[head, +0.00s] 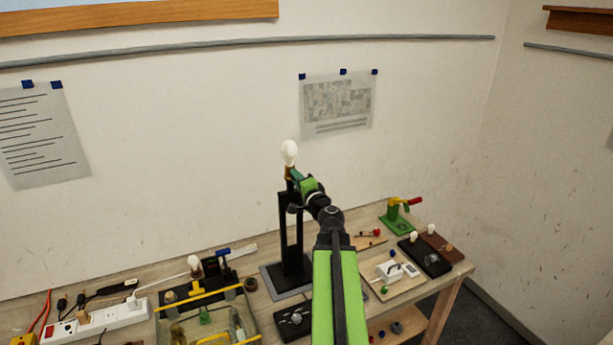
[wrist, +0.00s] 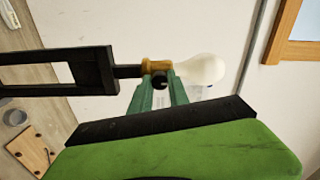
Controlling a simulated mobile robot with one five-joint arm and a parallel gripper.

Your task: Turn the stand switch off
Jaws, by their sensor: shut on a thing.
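The black stand (head: 283,230) stands upright on the table, with a brass holder (wrist: 150,66) at its top and a white bulb (head: 289,152) in it. The bulb also shows in the wrist view (wrist: 202,69). I cannot tell for sure whether it is lit. The stand switch (wrist: 160,80) is a small dark knob on the side of the holder. My gripper (wrist: 162,84) has its green fingertips shut on this knob. In the head view my gripper (head: 295,175) is at the holder, just below the bulb, and the knob is hidden.
A white power strip (head: 110,317) and a clear bin with yellow edges (head: 205,297) are at the left. A black switch box (head: 294,319) lies in front of the stand. Boards with sockets and a green clamp (head: 395,212) are at the right. A wall stands behind the table.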

